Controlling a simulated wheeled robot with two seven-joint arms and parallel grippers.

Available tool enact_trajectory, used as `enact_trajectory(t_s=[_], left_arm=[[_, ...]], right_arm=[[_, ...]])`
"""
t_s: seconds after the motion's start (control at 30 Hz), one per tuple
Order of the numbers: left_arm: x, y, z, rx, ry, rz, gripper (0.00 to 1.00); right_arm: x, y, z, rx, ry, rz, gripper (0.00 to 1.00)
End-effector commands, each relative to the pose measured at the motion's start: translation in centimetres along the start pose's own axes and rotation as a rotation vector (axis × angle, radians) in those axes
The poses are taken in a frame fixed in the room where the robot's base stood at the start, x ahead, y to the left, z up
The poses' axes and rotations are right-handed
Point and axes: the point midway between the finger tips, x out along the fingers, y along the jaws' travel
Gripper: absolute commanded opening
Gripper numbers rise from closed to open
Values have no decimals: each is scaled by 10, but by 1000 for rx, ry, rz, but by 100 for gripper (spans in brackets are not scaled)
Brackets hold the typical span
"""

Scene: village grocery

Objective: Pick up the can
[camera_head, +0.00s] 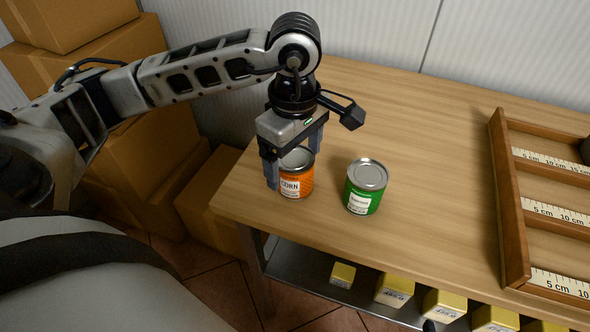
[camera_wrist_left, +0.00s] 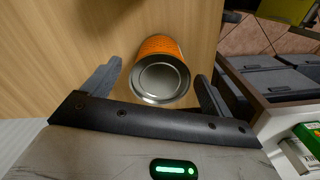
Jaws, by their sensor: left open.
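An orange can labelled CORN (camera_head: 297,185) stands upright near the left front corner of the wooden table. A green can (camera_head: 363,190) stands upright to its right, apart from it. My left gripper (camera_head: 294,165) is open above the orange can, with one finger on either side of its upper part. In the left wrist view the orange can (camera_wrist_left: 160,75) lies between the two open fingers (camera_wrist_left: 158,88), with a gap showing on each side. My right gripper is not in view.
A wooden divided tray (camera_head: 505,200) with ruler strips stands on the table (camera_head: 430,130) at the right. Yellow boxes (camera_head: 394,290) sit on the shelf below. Cardboard boxes (camera_head: 150,150) are stacked at the left. The table behind the cans is clear.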

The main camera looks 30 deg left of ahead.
Motion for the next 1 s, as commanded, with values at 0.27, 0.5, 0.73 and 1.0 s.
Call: enact_trajectory(t_s=[0.27,0.5,0.73,1.0], left_arm=[[36,-1,0,0,0,-3,85],[38,0,0,0,0,0,85],[38,0,0,0,0,-1,30],[36,0,1,0,-1,1,30]], right_arm=[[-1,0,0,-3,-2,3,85],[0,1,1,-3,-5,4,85],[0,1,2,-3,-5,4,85],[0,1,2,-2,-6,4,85]])
